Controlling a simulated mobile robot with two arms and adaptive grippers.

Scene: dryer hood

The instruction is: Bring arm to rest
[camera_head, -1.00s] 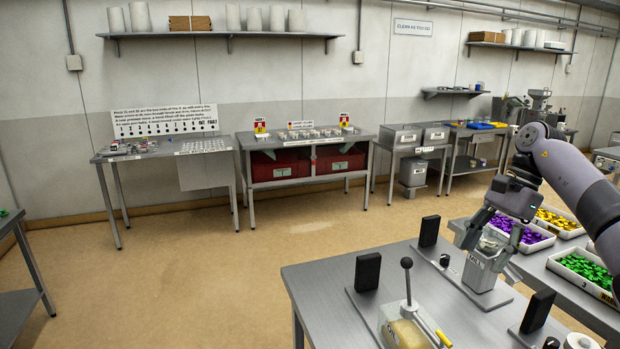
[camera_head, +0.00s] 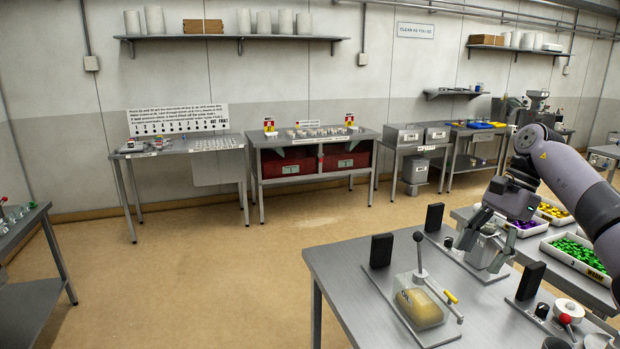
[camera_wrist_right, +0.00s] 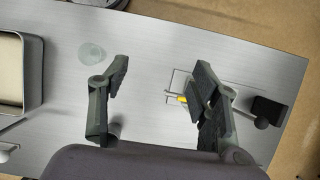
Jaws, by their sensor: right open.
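My right arm comes in from the right in the head view. Its gripper (camera_head: 480,252) points down in front of a grey block-like fixture (camera_head: 489,249) at the metal bench's far side and partly hides it. I see no contact with anything. My left gripper is in neither view.
The metal bench (camera_head: 345,270) carries a lever fixture with a yellowish block (camera_head: 419,307) and upright black plates. Trays of green (camera_head: 580,254), yellow and purple pieces stand at right. A translucent round piece (camera_wrist_right: 92,52) lies on the bench. The floor (camera_head: 230,270) at left is open.

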